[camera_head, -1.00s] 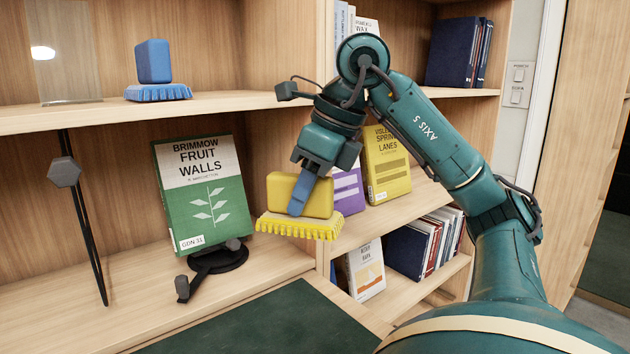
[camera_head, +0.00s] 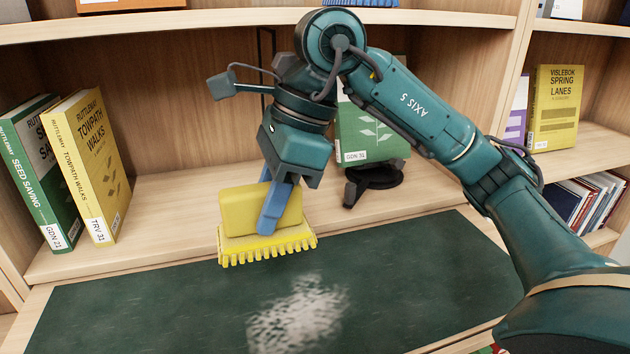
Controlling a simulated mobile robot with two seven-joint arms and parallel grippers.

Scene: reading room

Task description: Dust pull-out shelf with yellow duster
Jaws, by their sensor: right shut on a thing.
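My right gripper (camera_head: 277,205) is shut on the block handle of the yellow duster (camera_head: 250,215). Its blue finger lies across the handle's near side. The duster's bristles point down, a little above the back part of the green-topped pull-out shelf (camera_head: 420,262); I cannot tell the exact gap. A pale patch of dust (camera_head: 298,318) lies on the shelf's middle, nearer to me than the duster. My left gripper is not in view.
Two books, a green one (camera_head: 40,175) and a yellow one (camera_head: 92,165), lean at the left. A green book on a black stand (camera_head: 372,185) is behind my right arm. More books (camera_head: 555,105) fill the right bay. The shelf's right part is clear.

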